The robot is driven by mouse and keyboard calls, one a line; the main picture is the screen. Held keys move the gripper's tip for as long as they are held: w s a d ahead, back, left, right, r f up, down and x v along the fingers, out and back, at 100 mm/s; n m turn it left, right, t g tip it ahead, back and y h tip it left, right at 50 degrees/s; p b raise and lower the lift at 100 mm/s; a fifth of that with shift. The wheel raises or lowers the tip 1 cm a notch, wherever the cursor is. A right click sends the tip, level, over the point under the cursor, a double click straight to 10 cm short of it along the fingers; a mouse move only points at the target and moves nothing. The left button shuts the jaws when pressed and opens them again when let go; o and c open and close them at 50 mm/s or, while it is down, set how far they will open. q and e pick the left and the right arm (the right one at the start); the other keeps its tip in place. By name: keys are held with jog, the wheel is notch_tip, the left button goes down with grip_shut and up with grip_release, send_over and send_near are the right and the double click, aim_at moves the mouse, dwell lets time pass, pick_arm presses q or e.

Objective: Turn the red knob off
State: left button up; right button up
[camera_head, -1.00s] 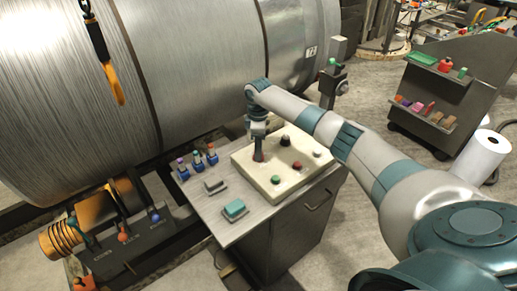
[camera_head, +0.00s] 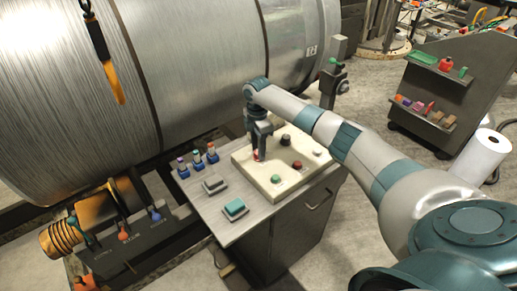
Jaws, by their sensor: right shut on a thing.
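A cream control panel (camera_head: 275,190) lies on the grey cabinet top. My right gripper (camera_head: 260,155) points down at the panel's back left part. It is shut on the red knob (camera_head: 256,156), which shows only as a bit of red beside the fingers. The fingers hide most of the knob, so its pointer direction cannot be told. The panel also carries a black knob (camera_head: 285,140), a dark red button (camera_head: 297,165) and a green button (camera_head: 276,179), all clear of the gripper. My left gripper is out of view.
Several small coloured-top items (camera_head: 197,161), a grey switch (camera_head: 214,184) and a teal-topped box (camera_head: 235,209) stand on the cabinet left of the panel. A large metal drum (camera_head: 210,60) rises behind.

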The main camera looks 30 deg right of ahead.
jog(key=shift+r, duration=0.1)
jog(key=o, duration=1)
jog(key=shift+o, duration=0.2)
jog(key=shift+w+r, duration=0.1)
jog(key=shift+r, duration=0.35)
notch_tip(320, 180, up, 16)
jog(key=b, duration=0.5)
jog(key=shift+w+r, duration=0.25)
jog(key=shift+s+f, duration=0.1)
jog(key=shift+f, duration=0.05)
